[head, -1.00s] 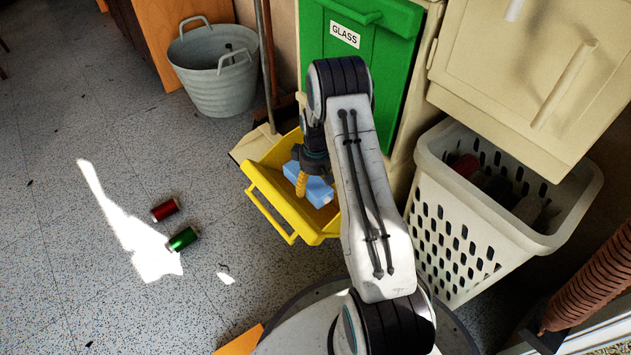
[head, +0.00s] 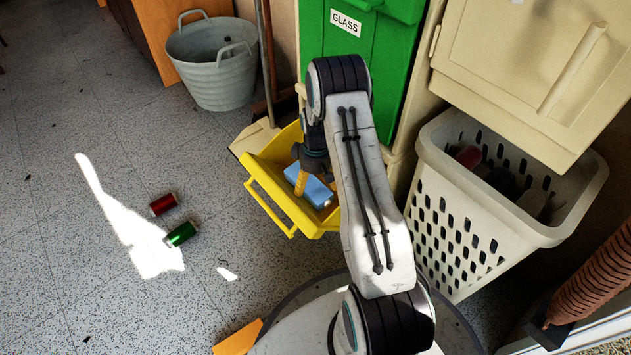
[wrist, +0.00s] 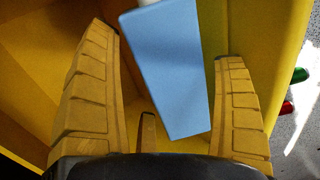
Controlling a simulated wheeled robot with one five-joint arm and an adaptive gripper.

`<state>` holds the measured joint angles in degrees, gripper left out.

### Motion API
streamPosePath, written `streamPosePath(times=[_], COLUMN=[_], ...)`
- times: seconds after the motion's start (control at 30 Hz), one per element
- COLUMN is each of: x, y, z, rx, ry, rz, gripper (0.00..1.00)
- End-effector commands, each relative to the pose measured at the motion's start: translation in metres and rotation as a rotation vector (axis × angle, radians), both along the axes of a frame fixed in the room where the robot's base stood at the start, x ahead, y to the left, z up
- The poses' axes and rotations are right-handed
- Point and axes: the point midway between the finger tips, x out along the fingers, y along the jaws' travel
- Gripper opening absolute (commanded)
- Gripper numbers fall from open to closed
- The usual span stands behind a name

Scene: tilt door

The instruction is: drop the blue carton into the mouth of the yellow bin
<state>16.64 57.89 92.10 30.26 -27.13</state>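The blue carton (head: 316,190) is over or inside the mouth of the yellow bin (head: 264,191), a tilted-out yellow tray low on the wall unit. My gripper (head: 301,184) reaches down there, with one yellow finger showing against the carton. My arm hides the bin's right side, and whether the carton touches the bin floor is unclear.
A green GLASS bin (head: 352,65) stands above and behind. A white laundry basket (head: 455,215) is at the right, under a cream panel (head: 530,85). A grey metal tub (head: 212,65) is at the back left. Red (head: 163,204) and green (head: 181,234) cans lie on the open floor.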

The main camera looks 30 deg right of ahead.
Motion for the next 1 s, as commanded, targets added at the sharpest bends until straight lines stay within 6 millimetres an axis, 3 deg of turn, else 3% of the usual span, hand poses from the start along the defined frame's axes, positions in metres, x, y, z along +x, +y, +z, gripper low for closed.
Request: streamPosePath(times=[0.1, 0.47, 1.0], x=[0.0, 0.0, 0.001], y=[0.0, 0.0, 0.0], z=[0.0, 0.006, 0.089], rx=[0.0, 0.0, -0.001], ry=[0.0, -0.001, -0.002], rz=[0.0, 0.0, 0.0], gripper=[1.0, 1.0, 1.0])
